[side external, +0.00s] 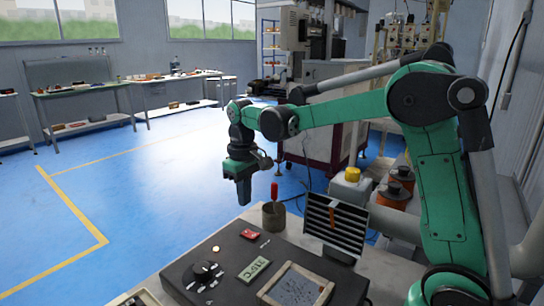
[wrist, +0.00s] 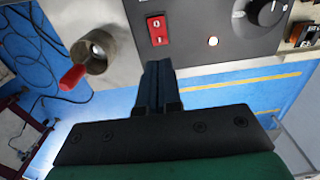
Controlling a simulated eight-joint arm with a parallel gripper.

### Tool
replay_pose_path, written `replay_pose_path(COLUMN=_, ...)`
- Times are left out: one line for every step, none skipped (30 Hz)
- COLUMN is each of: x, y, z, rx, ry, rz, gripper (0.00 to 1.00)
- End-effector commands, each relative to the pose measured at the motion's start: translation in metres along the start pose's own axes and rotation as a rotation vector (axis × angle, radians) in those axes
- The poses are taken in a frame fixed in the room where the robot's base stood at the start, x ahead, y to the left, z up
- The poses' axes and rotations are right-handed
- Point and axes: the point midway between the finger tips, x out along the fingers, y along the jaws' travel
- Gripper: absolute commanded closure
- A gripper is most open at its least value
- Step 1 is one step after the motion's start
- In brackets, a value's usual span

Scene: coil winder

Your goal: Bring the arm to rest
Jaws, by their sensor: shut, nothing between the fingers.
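My gripper (side external: 243,192) hangs from my green arm in the side external view, pointing down, above and a little left of the bench's far end. Its two dark fingers are together with nothing between them. In the wrist view my gripper (wrist: 158,72) also shows its fingers side by side and shut. The fingertips appear close to the edge of the dark control box (wrist: 215,50) in that picture, with the red switch (wrist: 157,30) just beyond them. No contact with anything can be seen.
A cup (side external: 273,215) holding a red-handled tool (side external: 274,192) stands near my gripper. The control box (side external: 222,262) carries a dial (side external: 203,272), a display (side external: 254,269) and a red switch (side external: 250,234). A vented panel (side external: 336,222) stands right of the cup. Blue floor (side external: 150,190) at left is open.

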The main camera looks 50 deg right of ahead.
Motion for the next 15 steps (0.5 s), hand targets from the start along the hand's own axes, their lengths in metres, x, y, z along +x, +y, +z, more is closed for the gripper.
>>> replay_pose_path(x=-0.002, y=-0.002, z=0.002, rx=-0.001, ry=0.01, rz=0.002, gripper=1.0)
replay_pose_path(x=-0.004, y=-0.003, z=0.004, rx=-0.001, ry=0.019, rz=0.003, gripper=1.0)
replay_pose_path(x=-0.007, y=-0.006, z=0.008, rx=-0.001, ry=0.04, rz=0.006, gripper=1.0)
replay_pose_path(x=-0.01, y=-0.009, z=0.011, rx=-0.002, ry=0.057, rz=0.009, gripper=1.0)
replay_pose_path(x=-0.013, y=-0.011, z=0.015, rx=-0.002, ry=0.08, rz=0.011, gripper=1.0)
replay_pose_path(x=-0.017, y=-0.016, z=0.021, rx=-0.003, ry=0.114, rz=0.015, gripper=1.0)
replay_pose_path(x=-0.02, y=-0.019, z=0.027, rx=-0.003, ry=0.143, rz=0.018, gripper=1.0)
replay_pose_path(x=-0.022, y=-0.022, z=0.032, rx=-0.003, ry=0.173, rz=0.02, gripper=1.0)
replay_pose_path(x=-0.025, y=-0.027, z=0.04, rx=-0.004, ry=0.214, rz=0.023, gripper=1.0)
replay_pose_path(x=-0.027, y=-0.031, z=0.046, rx=-0.004, ry=0.246, rz=0.024, gripper=1.0)
replay_pose_path(x=-0.028, y=-0.034, z=0.052, rx=-0.003, ry=0.277, rz=0.025, gripper=1.0)
replay_pose_path(x=-0.028, y=-0.038, z=0.06, rx=-0.003, ry=0.319, rz=0.024, gripper=1.0)
replay_pose_path(x=-0.028, y=-0.041, z=0.066, rx=-0.004, ry=0.349, rz=0.024, gripper=1.0)
replay_pose_path(x=-0.027, y=-0.044, z=0.071, rx=-0.003, ry=0.38, rz=0.023, gripper=1.0)
replay_pose_path(x=-0.026, y=-0.047, z=0.078, rx=-0.003, ry=0.419, rz=0.021, gripper=1.0)
